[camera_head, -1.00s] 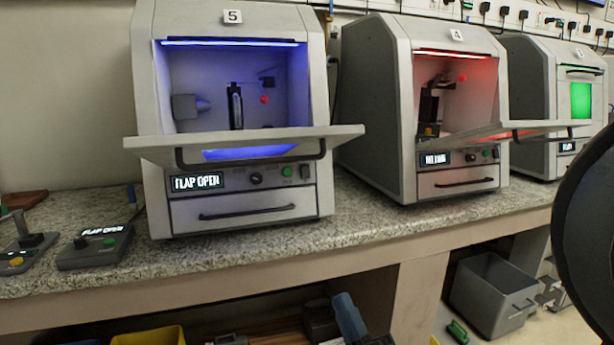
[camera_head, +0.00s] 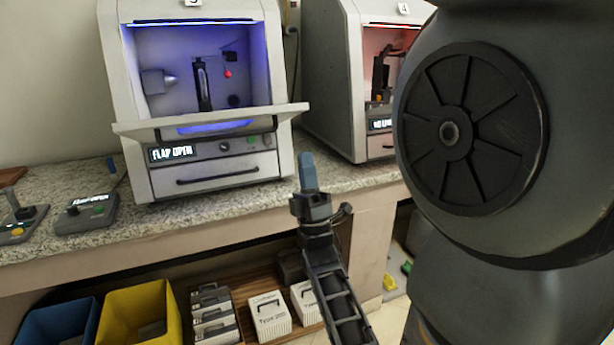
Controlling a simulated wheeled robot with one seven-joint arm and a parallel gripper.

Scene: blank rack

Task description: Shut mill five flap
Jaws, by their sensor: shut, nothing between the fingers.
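Mill five (camera_head: 190,100) stands on the bench at the upper left, with its label partly cut off at the top edge. Its flap (camera_head: 265,113) is open and sticks out toward me, roughly level, with a dark bar handle under its front edge. The mill's display (camera_head: 171,153) reads "FLAP OPEN". The lit blue interior shows above the flap. My gripper (camera_head: 307,165) has blue fingers that are shut, empty and pointing up. It shows to the lower right of the flap, in front of the bench edge, apart from the flap.
Mill four (camera_head: 340,90), red lit, stands to the right, partly hidden by my large arm link. A control box (camera_head: 88,213) reading "FLAP OPEN" lies on the bench (camera_head: 150,225) at left. Below are a blue bin (camera_head: 55,325), a yellow bin (camera_head: 140,310) and white boxes (camera_head: 268,315).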

